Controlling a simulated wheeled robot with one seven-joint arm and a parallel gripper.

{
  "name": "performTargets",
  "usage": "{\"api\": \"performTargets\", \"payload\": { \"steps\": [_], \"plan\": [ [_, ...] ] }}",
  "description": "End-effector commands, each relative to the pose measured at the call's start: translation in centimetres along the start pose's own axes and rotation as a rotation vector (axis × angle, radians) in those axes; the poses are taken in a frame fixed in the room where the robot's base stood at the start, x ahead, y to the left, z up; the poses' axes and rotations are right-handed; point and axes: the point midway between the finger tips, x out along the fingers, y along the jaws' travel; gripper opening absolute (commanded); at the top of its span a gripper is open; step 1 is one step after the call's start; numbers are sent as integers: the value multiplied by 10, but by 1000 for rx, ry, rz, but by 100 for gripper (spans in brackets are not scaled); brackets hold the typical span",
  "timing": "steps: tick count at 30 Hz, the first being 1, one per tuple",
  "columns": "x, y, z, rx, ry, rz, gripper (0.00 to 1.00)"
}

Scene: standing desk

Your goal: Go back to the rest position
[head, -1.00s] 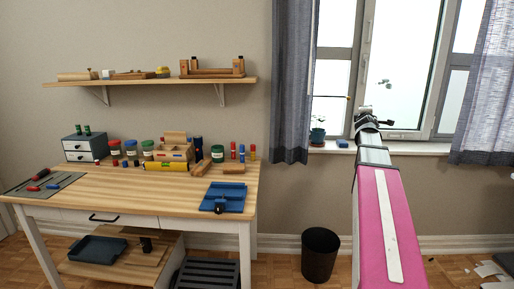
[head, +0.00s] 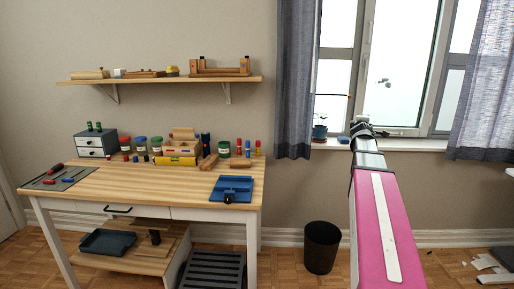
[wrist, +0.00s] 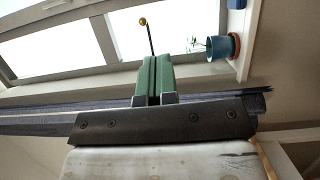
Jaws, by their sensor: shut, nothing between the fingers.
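My gripper (wrist: 152,80) shows in the wrist view with its two green fingers pressed together and nothing between them. In the head view my pink arm reaches up at the right, in front of the window, and the dark wrist end (head: 362,130) is at sill height. The fingertips cannot be made out there. The gripper is well to the right of the wooden desk (head: 110,190) and apart from it.
A potted plant (head: 320,130) stands on the window sill (head: 400,145); its pot also shows in the wrist view (wrist: 222,47). A grey curtain (head: 296,80) hangs left of the window. A black bin (head: 321,248) stands on the floor.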

Motion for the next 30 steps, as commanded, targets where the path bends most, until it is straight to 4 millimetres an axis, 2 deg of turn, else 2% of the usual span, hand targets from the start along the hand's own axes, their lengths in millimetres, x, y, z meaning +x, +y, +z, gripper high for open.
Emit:
{"api": "performTargets", "payload": {
  "steps": [8,11,14,18,23,30],
  "plan": [
    [-20,-63,-18,152,-35,-146,0],
    [-32,-96,-27,230,-59,-226,0],
    [-52,-138,-40,329,-96,-332,0],
    [-88,-201,-59,470,-168,-498,0],
    [-136,-267,-80,610,-270,-687,0],
    [-226,-353,-108,774,-465,-967,0]
  ]
}}
